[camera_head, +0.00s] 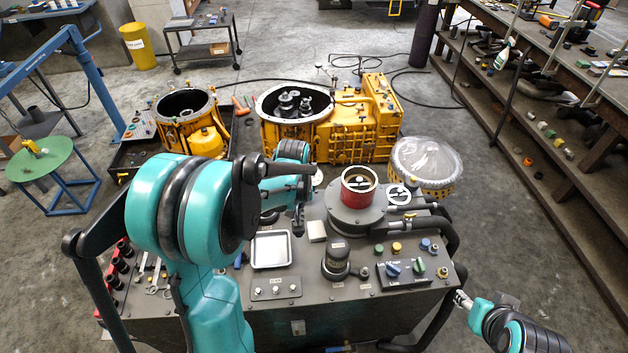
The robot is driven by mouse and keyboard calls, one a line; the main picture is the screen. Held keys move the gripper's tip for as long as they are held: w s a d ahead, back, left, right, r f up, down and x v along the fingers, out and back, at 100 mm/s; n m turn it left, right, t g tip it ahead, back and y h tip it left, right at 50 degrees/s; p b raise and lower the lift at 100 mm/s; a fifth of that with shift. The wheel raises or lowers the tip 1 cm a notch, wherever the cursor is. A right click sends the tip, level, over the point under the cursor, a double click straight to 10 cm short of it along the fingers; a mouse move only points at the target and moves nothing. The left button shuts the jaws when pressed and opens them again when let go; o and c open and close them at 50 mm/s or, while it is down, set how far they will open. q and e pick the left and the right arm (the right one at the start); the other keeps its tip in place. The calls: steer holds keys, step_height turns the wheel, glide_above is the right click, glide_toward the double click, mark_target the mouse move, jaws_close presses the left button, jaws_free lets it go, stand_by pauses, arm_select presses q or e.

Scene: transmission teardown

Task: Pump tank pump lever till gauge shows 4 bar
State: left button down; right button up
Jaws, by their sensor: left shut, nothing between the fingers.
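A grey round housing with a red-rimmed cylinder (359,183) stands on the dark workbench (330,300). A small white-rimmed round part (398,194), a gauge or handwheel, is just to its right; no reading is legible. Dark bars (413,206) run right from the housing; I cannot tell whether one is the pump lever. My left gripper (298,228) is shut and empty, left of the housing, partly hidden by my teal arm. My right gripper (462,298) is at the bench's lower right corner, apart from the housing; its jaws are too small to read.
A white tray (271,249), a black knobbed fixture (336,259) and a switch box (403,273) are on the bench. Yellow transmission housings (355,130) and a plastic-covered round part (426,160) stand behind.

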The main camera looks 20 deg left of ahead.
arm_select(q)
steer(key=shift+f+b, duration=2.35)
steer(key=shift+f, duration=0.7)
step_height(320, 180, up, 8)
steer(key=p, duration=0.6)
steer(key=shift+r, duration=0.25)
steer(key=shift+f, duration=0.15)
step_height(320, 180, down, 8)
steer(key=b, duration=0.7)
step_height(320, 180, up, 8)
steer(key=p, duration=0.6)
